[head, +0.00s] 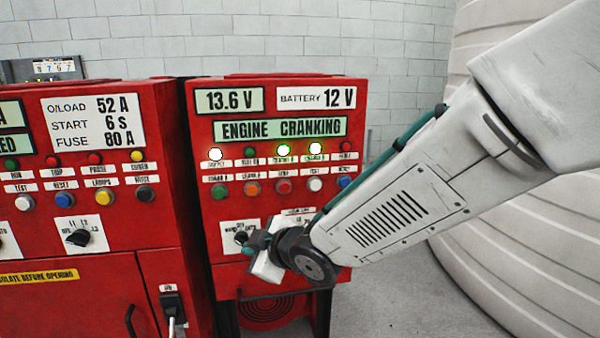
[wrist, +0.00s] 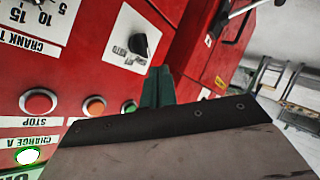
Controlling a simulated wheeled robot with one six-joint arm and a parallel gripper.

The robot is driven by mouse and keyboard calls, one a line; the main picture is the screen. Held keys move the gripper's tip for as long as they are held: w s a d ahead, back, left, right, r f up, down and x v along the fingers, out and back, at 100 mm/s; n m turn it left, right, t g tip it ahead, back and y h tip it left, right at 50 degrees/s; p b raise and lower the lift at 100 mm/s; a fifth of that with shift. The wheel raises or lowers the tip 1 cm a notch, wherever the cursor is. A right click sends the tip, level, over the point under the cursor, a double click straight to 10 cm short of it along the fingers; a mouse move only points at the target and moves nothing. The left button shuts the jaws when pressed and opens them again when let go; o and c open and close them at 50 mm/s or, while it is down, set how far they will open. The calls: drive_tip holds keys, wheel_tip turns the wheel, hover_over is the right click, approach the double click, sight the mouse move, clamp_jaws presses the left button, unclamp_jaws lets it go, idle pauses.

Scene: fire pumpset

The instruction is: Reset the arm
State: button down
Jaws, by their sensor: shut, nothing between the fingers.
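My gripper (head: 258,241) is at the lower front of the right red cabinet (head: 200,120) in the head view, beside a black selector knob (head: 241,238). It is shut and empty. My arm hides part of the panel's lower right. In the wrist view the green fingers of my gripper (wrist: 159,82) are together, pointing towards the red panel just below a black selector knob (wrist: 140,45). I cannot tell whether the fingertips touch the panel.
Below is a row of coloured buttons (head: 283,187). A left red cabinet (head: 90,230) stands alongside. A large pale ribbed tank (head: 540,250) is on the right. Grey floor (head: 400,310) shows between.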

drive_tip(key=s+d+f+m+g+h, duration=0.15)
drive_tip(key=s+d+m+h, duration=0.25)
drive_tip(key=d, duration=0.7)
drive_tip(key=s+d+m+g+h, duration=0.25)
drive_tip(key=d+m+h, duration=0.2)
drive_tip(key=d, duration=0.65)
drive_tip(key=s+d+r+m+g, duration=0.1)
drive_tip(key=s+d+r+m, duration=0.2)
drive_tip(key=s+d, duration=0.5)
drive_tip(key=s+d+r+m+g, duration=0.1)
drive_tip(key=s+d+r+m, duration=0.2)
drive_tip(key=s+d+m, duration=0.3)
drive_tip(key=shift+s+d+g+h, duration=0.4)
drive_tip(key=shift+s+d, duration=0.65)
drive_tip(key=shift+s, duration=1.45)
